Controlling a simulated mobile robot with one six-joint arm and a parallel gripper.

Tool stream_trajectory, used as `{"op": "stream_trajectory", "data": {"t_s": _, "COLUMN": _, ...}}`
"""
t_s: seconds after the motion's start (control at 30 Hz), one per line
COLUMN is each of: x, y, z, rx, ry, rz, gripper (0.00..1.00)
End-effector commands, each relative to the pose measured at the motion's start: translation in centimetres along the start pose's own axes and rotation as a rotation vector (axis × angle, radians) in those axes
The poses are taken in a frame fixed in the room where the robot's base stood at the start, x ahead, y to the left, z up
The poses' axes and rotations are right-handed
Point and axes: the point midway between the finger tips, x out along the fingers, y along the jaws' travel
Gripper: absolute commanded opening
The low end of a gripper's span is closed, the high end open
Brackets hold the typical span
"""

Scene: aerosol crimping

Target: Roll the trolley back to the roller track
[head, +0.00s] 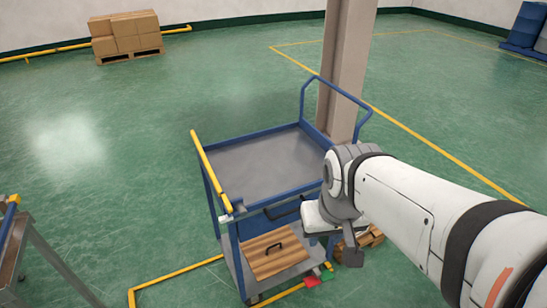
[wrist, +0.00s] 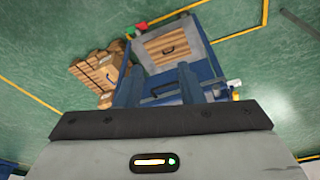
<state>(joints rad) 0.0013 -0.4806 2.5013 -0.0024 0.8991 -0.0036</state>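The trolley (head: 262,165) has a blue frame, a grey top deck, a yellow bar on its left edge and a raised blue rail on its right. A wooden box or panel (head: 274,254) with a black handle sits on its lower shelf; it also shows in the wrist view (wrist: 172,45). My gripper (wrist: 158,76) is at the trolley's near side, with its two fingers apart. A black handle (wrist: 165,89) shows between them, with no clear grip on it. In the head view my wrist hides the fingers. A metal stand (head: 32,250), possibly the roller track, is cut off at the left edge.
A pillar (head: 346,70) stands close behind the trolley's right side. More boxes (head: 125,35) stand far left. The floor left of the trolley is open.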

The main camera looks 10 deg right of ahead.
Motion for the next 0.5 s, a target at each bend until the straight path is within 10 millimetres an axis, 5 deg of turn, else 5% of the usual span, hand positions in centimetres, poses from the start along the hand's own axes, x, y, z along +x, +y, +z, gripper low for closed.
{"op": "stream_trajectory", "data": {"t_s": 0.27, "x": 2.3, "y": 1.1, "z": -1.6, "rx": 0.047, "ry": 0.060, "rz": 0.032, "gripper": 0.34}}
{"op": "stream_trajectory", "data": {"t_s": 0.5, "x": 11.0, "y": 6.3, "z": -9.8, "rx": 0.287, "ry": 0.403, "rz": 0.102, "gripper": 0.34}}
